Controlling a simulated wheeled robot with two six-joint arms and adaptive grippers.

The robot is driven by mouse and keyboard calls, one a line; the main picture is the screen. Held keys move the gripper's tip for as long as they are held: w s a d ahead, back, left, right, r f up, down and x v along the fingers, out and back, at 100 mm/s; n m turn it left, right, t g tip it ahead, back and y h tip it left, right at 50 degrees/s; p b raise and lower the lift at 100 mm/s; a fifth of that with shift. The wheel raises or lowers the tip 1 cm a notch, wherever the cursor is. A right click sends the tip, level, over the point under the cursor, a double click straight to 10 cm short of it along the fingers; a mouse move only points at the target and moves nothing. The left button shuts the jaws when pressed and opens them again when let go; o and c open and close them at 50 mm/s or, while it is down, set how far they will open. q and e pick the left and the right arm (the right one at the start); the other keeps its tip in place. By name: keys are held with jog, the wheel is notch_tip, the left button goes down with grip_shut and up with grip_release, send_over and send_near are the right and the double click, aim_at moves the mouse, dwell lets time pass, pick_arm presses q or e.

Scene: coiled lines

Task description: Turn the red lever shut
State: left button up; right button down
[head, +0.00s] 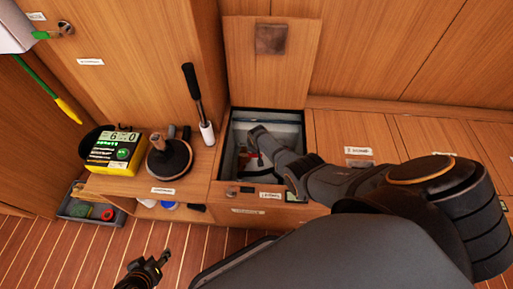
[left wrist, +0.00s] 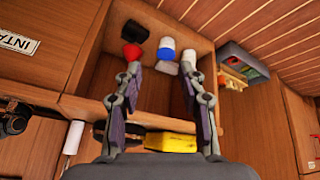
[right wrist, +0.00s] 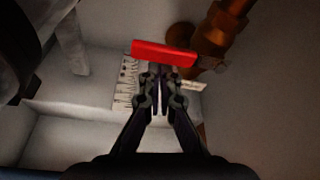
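The red lever (right wrist: 165,53) shows in the right wrist view as a bar lying crosswise, its right end beside a copper-coloured valve and pipe (right wrist: 222,32). My right gripper (right wrist: 162,78) is shut and empty, its fingertips together just short of the lever's middle; I cannot tell whether they touch it. In the head view my right arm reaches into the open locker (head: 233,128) in the bench, and the arm hides much of the inside. My left gripper (head: 150,268) is low over the floor; in the left wrist view its fingers (left wrist: 160,72) are apart with nothing held.
A pale card with markings (right wrist: 125,82) lies behind the right fingers. The locker's raised lid (head: 270,75) stands at the back.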

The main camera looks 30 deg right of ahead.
pick_arm(q)
jog(key=shift+s+f, duration=0.1)
jog(key=shift+s, duration=0.25)
pick_arm(e)
jog(key=shift+s+a+f, duration=0.1)
jog(key=shift+s+f, duration=0.1)
jog(key=shift+s, duration=0.2)
